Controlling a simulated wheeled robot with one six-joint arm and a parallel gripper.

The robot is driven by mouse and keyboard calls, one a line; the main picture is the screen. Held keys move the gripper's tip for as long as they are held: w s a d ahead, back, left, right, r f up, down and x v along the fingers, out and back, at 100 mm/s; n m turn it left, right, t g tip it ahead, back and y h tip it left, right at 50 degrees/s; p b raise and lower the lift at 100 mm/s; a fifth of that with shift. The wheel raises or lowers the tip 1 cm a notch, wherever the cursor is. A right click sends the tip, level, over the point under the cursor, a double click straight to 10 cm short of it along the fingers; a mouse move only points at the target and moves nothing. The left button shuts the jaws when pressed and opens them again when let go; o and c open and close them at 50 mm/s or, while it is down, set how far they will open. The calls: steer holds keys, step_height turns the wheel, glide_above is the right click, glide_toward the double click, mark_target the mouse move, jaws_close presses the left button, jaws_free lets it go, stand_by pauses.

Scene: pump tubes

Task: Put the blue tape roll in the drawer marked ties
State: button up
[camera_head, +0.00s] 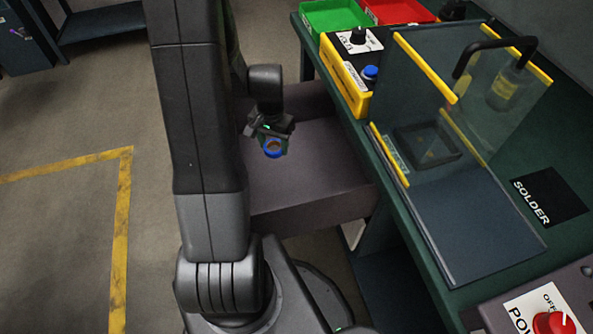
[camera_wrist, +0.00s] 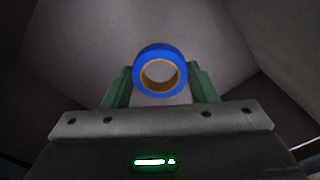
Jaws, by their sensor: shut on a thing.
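A blue tape roll (camera_head: 273,149) with a brown core is held at the tip of my gripper (camera_head: 271,140). In the wrist view the roll (camera_wrist: 160,71) sits between the two green fingers of my gripper (camera_wrist: 160,84), which are shut on it. An open grey drawer (camera_head: 310,205) juts out from the bench, and my gripper and the roll are over its inside. The gap between the roll and the drawer floor cannot be told. No ties marking on the drawer shows; its front is partly hidden by my arm.
A green bench (camera_head: 440,285) stands to the right with a clear guard (camera_head: 425,80), a yellow switch box (camera_head: 346,75), green (camera_head: 333,14) and red (camera_head: 398,10) trays. A yellow floor line (camera_head: 122,215) lies left. The visible drawer floor looks empty.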

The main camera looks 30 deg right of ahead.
mark_target(272, 145)
steer(key=f+b, duration=0.2)
steer(key=f, duration=0.1)
steer(key=shift+w, duration=0.35)
step_height(272, 145, down, 10)
steer(key=b, duration=0.2)
steer(key=shift+r+b, duration=0.1)
steer(key=shift+b, duration=0.2)
steer(key=o, duration=1)
steer(key=shift+c, duration=0.2)
step_height(272, 145, up, 12)
steer(key=p, duration=0.3)
